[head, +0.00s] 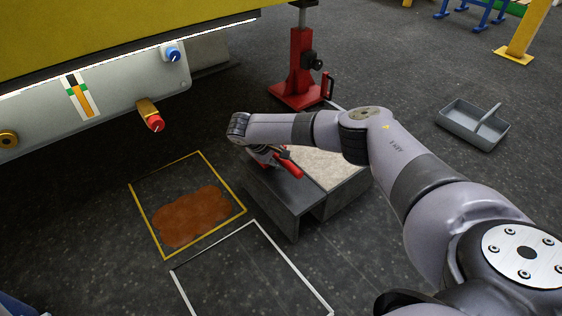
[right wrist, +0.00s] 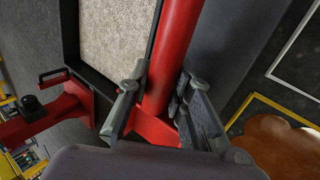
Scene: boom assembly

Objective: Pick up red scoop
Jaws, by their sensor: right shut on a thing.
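The red scoop shows in the head view as a short red piece (head: 288,166) beside my right gripper (head: 266,158), over the grey bin. In the right wrist view its long red handle (right wrist: 178,50) runs up between the two fingers of my right gripper (right wrist: 160,92), which is shut on it. A wider red part of the scoop shows beneath the fingers. The rest of the scoop is hidden by the gripper. My left gripper is in neither view.
The grey bin (head: 272,206) holds pale granular material (head: 325,165). A red jack stand (head: 300,70) stands behind it. A yellow floor frame (head: 240,203) surrounds brown material (head: 190,217); a white frame (head: 285,262) lies nearer. A grey tray (head: 465,133) sits right. A panel with knobs overhangs at left.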

